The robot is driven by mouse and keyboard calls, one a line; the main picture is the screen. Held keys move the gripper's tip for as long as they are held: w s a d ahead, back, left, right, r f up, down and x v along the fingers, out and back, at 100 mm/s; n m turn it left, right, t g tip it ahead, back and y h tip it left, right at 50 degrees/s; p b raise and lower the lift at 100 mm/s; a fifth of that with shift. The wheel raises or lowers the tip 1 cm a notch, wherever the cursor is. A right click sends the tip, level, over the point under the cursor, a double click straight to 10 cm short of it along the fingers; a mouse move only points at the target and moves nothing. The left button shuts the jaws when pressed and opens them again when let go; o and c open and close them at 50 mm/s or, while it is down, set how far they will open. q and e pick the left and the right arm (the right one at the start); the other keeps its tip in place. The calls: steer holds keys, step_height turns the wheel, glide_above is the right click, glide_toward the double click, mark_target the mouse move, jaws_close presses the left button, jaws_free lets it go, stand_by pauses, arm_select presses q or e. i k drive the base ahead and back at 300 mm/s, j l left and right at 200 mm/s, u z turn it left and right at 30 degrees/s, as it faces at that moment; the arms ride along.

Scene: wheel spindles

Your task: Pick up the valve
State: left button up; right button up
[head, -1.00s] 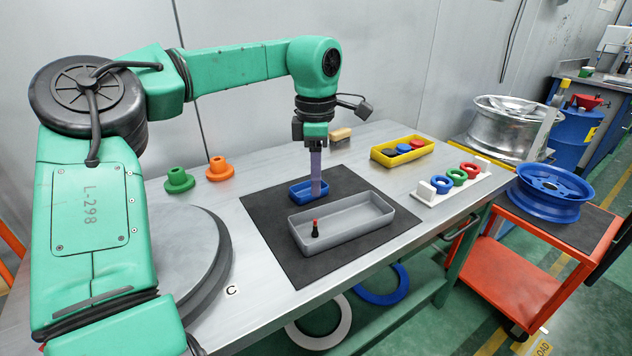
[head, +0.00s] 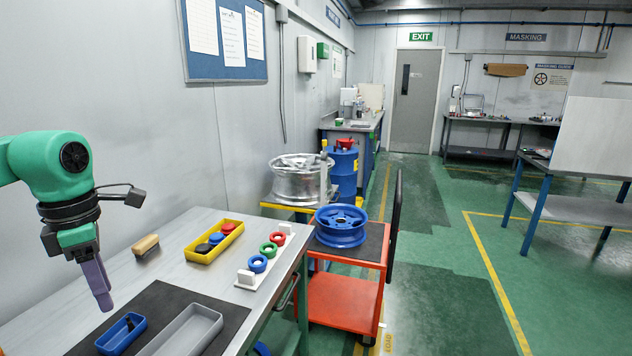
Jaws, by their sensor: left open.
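My left gripper (head: 102,296), with long purple fingers, hangs downward at the left of the head view and is open and empty. In the picture its tips are just above the blue tray (head: 110,347). Small black parts (head: 130,322) lie in that tray; I cannot tell whether any is a valve. The grey tray (head: 207,310) is cut off by the lower edge. The upright black valve with a red top, seen earlier in the grey tray, is not in view now. My right gripper is not in view.
A dark mat (head: 160,297) lies under the trays. A yellow tray (head: 216,252), a brush-like block (head: 146,245) and a white ring stand (head: 262,270) are on the table. An orange cart (head: 345,302) with a blue wheel (head: 341,228) stands beyond. Green floor at right is open.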

mark_target(129, 325)
steer(key=k+l, duration=0.8)
steer(key=l, duration=0.1)
